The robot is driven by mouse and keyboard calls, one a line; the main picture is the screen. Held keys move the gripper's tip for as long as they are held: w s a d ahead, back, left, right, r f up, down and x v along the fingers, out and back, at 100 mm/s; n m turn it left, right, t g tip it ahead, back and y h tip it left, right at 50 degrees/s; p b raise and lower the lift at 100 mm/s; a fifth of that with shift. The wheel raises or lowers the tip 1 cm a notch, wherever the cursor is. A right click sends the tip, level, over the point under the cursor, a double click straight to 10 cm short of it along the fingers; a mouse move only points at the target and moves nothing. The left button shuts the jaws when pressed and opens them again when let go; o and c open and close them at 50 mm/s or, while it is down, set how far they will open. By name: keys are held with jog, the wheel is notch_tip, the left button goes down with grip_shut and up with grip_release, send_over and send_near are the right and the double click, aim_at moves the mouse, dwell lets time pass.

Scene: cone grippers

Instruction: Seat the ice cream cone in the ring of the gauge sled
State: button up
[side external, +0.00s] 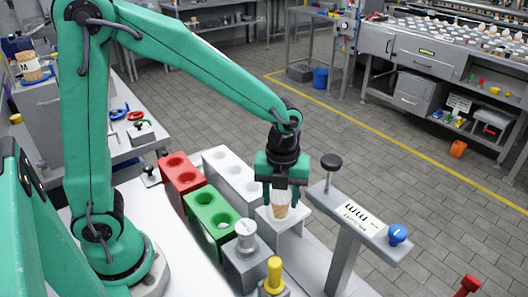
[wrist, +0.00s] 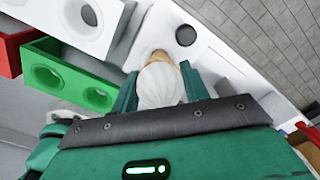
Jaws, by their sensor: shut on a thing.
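The ice cream cone (side external: 281,209) is held upright between the jaws of my gripper (side external: 281,193). In the wrist view its white scoop (wrist: 160,86) sits between the two green jaws, with a little tan cone visible beyond it. The cone is directly over or in a small white block (side external: 294,224), which may be the gauge sled. The ring is hidden behind the cone, so I cannot tell whether the tip is inside it. Beside it stands a grey gauge arm (side external: 350,215) with a scale label, a black knob (side external: 331,161) and a blue knob (side external: 398,234).
Left of the cone are a red block (side external: 181,174), a green block (side external: 213,211) and a white block (side external: 232,172), all with round holes. A grey block with a round knob (side external: 246,238) and a yellow peg (side external: 274,272) stand in front. The gauge arm is close on the right.

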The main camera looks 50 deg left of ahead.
jog(key=shift+f, duration=0.65)
dwell(0.3)
jog(key=o, duration=0.8)
jog(key=shift+o, duration=0.2)
jog(key=shift+r, duration=0.15)
jog(key=shift+r, duration=3.75)
